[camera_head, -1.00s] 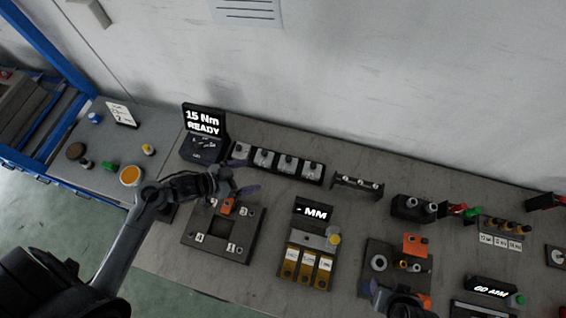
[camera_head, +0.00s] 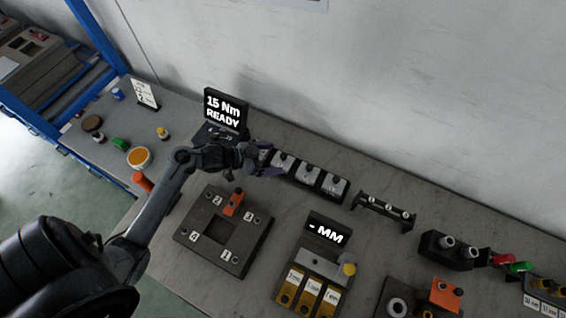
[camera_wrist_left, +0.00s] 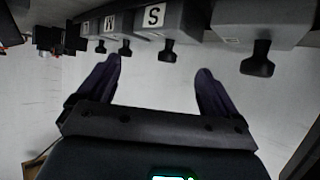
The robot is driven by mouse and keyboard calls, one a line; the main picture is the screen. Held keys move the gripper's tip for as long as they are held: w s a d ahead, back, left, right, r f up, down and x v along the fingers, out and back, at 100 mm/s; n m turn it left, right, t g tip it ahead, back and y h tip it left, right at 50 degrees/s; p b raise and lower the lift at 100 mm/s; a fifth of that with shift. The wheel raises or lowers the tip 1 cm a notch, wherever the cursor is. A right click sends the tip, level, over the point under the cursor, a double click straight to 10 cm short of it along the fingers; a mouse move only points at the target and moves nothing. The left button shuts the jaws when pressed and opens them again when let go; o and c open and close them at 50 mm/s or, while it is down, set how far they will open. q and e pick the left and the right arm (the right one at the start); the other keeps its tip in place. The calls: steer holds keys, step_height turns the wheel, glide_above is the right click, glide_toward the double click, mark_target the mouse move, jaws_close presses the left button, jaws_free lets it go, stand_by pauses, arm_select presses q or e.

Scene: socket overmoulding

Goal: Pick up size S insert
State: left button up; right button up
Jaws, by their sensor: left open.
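The size S insert (camera_wrist_left: 176,18) is a grey block with a white "S" label and a dark knob, in the row at the top of the left wrist view. In the head view the row of grey blocks (camera_head: 308,174) sits in a black rack behind the frame plate. My left gripper (camera_head: 266,160) is at the left end of this row. In the left wrist view its two dark fingers (camera_wrist_left: 157,77) are open and empty, with the S knob lying between their tips in the picture. Contact cannot be told. My right gripper is not in view.
An "M" block (camera_wrist_left: 117,24) is beside S, and a larger-looking block (camera_wrist_left: 262,18) is on its other side. A "15 Nm READY" display (camera_head: 226,108) stands behind my left gripper. A square plate (camera_head: 246,262) and a "- MM" station (camera_head: 325,262) are in front.

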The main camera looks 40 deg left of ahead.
mark_target(281, 159)
arm_select(q)
steer(key=shift+b+x, duration=0.35)
steer(key=shift+x, duration=2.45)
steer(key=shift+s+a+f, duration=0.1)
steer(key=shift+a+f, duration=0.1)
steer(key=shift+f, duration=0.15)
jaws_close()
